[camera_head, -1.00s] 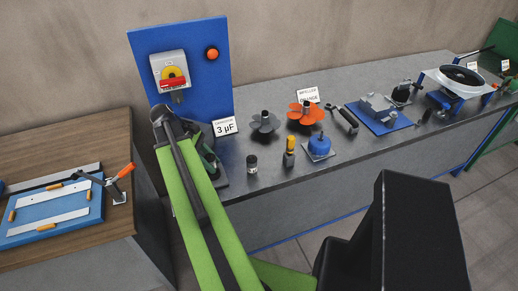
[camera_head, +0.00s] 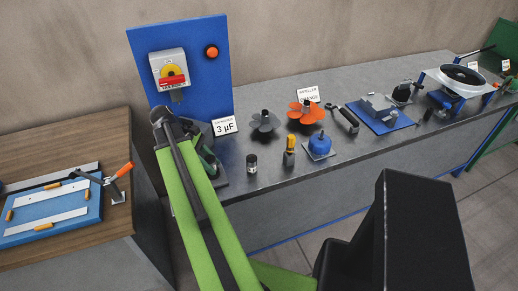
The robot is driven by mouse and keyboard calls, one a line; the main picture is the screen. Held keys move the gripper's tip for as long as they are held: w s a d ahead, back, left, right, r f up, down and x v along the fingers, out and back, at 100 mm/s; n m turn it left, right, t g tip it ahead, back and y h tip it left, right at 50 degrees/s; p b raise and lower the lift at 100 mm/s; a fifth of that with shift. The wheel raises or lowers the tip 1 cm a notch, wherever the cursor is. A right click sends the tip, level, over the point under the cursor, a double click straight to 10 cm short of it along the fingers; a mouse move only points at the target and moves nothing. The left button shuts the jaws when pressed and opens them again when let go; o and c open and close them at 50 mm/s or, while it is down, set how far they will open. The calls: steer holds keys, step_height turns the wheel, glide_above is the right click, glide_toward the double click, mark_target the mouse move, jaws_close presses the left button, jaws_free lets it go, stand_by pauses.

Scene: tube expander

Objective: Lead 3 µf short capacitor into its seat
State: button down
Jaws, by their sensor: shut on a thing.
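A card (camera_head: 224,127) reading "capacitor 3 µF" stands on the grey bench at the foot of the blue panel. My green and dark arm (camera_head: 190,195) reaches up to just left of this card. Its far end is among dark parts beneath the panel. My gripper cannot be made out there, being hidden behind my own arm, and whatever it holds is hidden too. A small dark cylinder with a pale band (camera_head: 252,164) stands upright on the bench, right of my arm; I cannot tell if it is a capacitor. A capacitor seat cannot be made out.
A dark-and-green device (camera_head: 208,160) sits close beside my arm. Rightward stand a grey impeller (camera_head: 264,122), an orange impeller (camera_head: 304,112), a yellow-handled tool (camera_head: 289,146) and a blue part (camera_head: 319,144).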

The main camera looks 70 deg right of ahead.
steer(key=shift+f+b, duration=0.3)
steer(key=shift+b, duration=0.05)
stand_by(0.4)
stand_by(0.6)
steer(key=c, duration=1.1)
jaws_free()
steer(key=shift+a+r, duration=0.1)
steer(key=shift+p+v, duration=1.5)
steer(key=shift+v, duration=0.15)
steer(key=o, duration=0.5)
